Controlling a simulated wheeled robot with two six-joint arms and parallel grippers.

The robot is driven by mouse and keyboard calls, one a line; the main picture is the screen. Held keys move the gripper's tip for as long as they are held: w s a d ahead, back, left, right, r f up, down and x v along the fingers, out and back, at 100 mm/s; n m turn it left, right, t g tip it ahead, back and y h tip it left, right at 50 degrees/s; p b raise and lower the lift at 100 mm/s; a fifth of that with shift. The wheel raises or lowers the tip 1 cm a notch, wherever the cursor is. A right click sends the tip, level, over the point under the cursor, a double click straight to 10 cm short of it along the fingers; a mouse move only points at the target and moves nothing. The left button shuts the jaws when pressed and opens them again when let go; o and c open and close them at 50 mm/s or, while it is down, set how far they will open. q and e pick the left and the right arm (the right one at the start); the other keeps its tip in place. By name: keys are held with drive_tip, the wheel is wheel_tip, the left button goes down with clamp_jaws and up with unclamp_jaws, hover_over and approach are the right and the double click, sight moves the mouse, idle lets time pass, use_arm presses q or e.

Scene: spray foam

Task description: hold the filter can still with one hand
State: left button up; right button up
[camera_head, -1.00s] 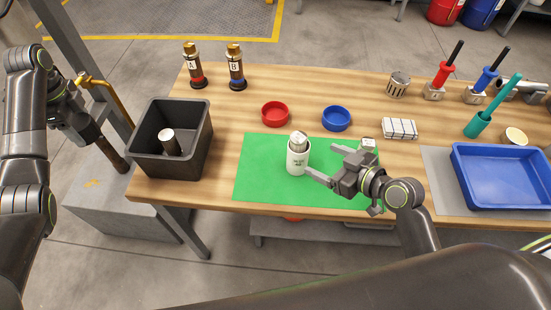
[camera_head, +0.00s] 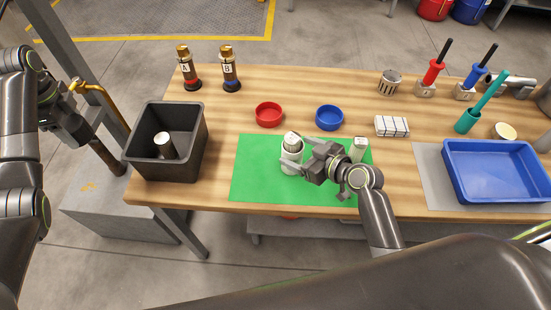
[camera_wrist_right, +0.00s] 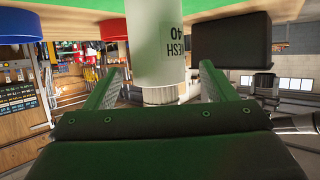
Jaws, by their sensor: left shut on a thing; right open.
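The white filter can (camera_head: 292,150), with a metal top and the label "MESH 40", stands upright on the green mat (camera_head: 250,180). My right gripper (camera_head: 293,165) is at the can, its open fingers on either side of it. In the right wrist view the can (camera_wrist_right: 158,45) appears upside down between the fingers (camera_wrist_right: 160,90), with a small gap at each side. My left gripper (camera_head: 72,122) is at the far left, off the table, shut on a dark rod-like tool (camera_head: 110,160) with a brown end; its jaws are partly hidden.
A black bin (camera_head: 200,145) holding a white-topped cylinder stands at the left. Red (camera_head: 269,114) and blue (camera_head: 330,118) dishes lie behind the mat. A small pale block (camera_head: 358,150) is right of my right gripper. Bottles A (camera_head: 187,68) and B (camera_head: 229,70) stand behind; a blue tray (camera_head: 500,195) is right.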

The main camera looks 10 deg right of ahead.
use_arm(q)
drive_tip(key=shift+r, duration=0.35)
use_arm(e)
drive_tip(key=shift+w+a, duration=0.25)
drive_tip(key=shift+w, duration=0.1)
use_arm(q)
drive_tip(key=shift+r+p, duration=0.45)
drive_tip(key=shift+p, duration=0.3)
use_arm(e)
drive_tip(key=x, duration=0.3)
use_arm(q)
drive_tip(key=shift+r, duration=0.1)
use_arm(e)
drive_tip(key=shift+w+a+f, duration=0.25)
drive_tip(key=shift+w, duration=0.25)
drive_tip(key=shift+c, duration=0.5)
drive_tip(key=c, duration=1.5)
use_arm(q)
drive_tip(key=shift+f, duration=0.25)
use_arm(e)
wheel_tip(320, 180, up, 10)
drive_tip(key=shift+r, duration=0.1)
drive_tip(key=shift+d, duration=0.1)
